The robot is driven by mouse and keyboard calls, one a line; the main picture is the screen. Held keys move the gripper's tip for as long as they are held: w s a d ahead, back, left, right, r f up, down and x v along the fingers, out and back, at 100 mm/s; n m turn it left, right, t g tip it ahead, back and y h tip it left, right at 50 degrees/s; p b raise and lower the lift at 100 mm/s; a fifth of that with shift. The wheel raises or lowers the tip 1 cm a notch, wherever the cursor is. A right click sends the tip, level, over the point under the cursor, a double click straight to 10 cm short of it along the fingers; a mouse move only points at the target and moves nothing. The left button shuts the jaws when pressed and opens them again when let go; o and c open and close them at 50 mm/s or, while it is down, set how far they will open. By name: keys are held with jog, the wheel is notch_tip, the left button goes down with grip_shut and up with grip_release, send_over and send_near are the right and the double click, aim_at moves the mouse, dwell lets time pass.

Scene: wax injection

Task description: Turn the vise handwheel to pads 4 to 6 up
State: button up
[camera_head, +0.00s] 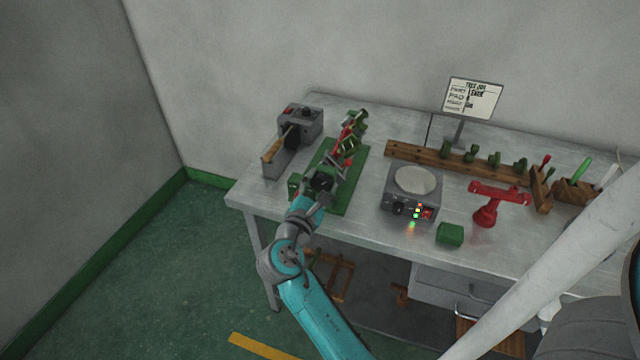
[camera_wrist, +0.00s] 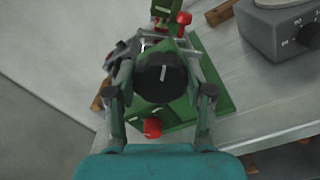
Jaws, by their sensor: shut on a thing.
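The green vise stands on a green base plate (camera_head: 353,192) toward the left of the bench. Its upper part, with red and green pieces (camera_head: 350,145), rises behind my gripper. In the wrist view the round black handwheel (camera_wrist: 161,80) with a pale mark on its face sits between my fingers. My gripper (camera_head: 319,184) is shut on the handwheel, one finger on each side; it also shows in the wrist view (camera_wrist: 160,85). A red knob (camera_wrist: 152,128) is just below the handwheel. The pads and their numbers cannot be made out.
A grey machine with a wooden handle (camera_head: 298,122) stands left of the vise. A grey hot plate unit (camera_head: 411,190), a green block (camera_head: 450,234) and a red stand (camera_head: 490,203) are to the right. A wooden rack (camera_head: 440,160) and a sign (camera_head: 472,98) are behind.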

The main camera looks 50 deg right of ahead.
jog(key=shift+f+m, duration=0.1)
jog(key=shift+m, duration=3.3)
jog(key=shift+s+f+m, duration=0.1)
jog(key=shift+m, duration=3.5)
jog(key=shift+f+m, duration=0.15)
jog(key=shift+m, duration=3.45)
jog(key=shift+f+m, duration=0.1)
jog(key=shift+m, duration=3.4)
jog(key=o, duration=1.2)
jog(key=shift+c, duration=0.2)
jog(key=v, duration=1.2)
